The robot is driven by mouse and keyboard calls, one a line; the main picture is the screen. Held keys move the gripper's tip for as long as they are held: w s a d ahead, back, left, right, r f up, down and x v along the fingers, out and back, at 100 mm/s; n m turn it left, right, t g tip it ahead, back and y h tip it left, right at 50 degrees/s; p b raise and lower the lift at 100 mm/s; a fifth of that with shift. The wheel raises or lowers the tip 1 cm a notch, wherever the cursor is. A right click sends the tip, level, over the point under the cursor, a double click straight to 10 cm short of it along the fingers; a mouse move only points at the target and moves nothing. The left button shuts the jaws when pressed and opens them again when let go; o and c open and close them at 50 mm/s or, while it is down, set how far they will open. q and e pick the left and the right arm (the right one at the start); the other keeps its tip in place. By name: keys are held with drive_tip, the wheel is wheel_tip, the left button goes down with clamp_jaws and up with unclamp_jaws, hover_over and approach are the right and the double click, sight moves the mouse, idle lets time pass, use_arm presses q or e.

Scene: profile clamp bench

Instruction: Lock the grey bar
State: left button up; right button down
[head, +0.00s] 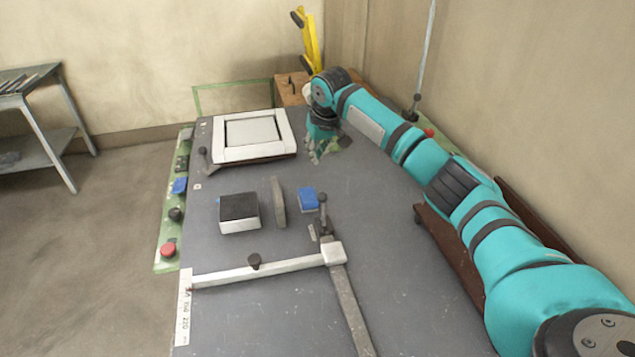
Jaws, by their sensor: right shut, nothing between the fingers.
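A grey bar (352,312) lies on the dark bench at the lower middle, running from the front edge up to a white corner block (333,252). A dark lever with a round knob (323,207) stands upright just behind that block. A white rail (215,278) with a black knob (254,261) runs left from the block. My right gripper (316,157) is shut and empty at the far side of the bench, right of the white framed panel and well behind the bar. Its fingers are small and partly blurred. My left gripper is not in view.
A black-topped white block (239,224), an upright grey plate (278,203) and a blue block (308,199) stand mid-bench. A white framed panel (285,136) is behind them. Buttons, including a red one (168,250), line the left edge. The bench right of the bar is clear.

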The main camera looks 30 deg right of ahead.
sight(323, 210)
drive_tip(key=p+x, duration=0.1)
drive_tip(key=x, duration=0.9)
drive_tip(key=shift+f+p, duration=0.1)
drive_tip(key=shift+p, duration=0.2)
drive_tip(key=shift+s+p, duration=0.25)
drive_tip(key=shift+p, duration=0.25)
drive_tip(key=s+p, duration=0.2)
drive_tip(key=s, duration=0.1)
drive_tip(key=shift+s+a, duration=0.2)
drive_tip(key=shift+s, duration=0.1)
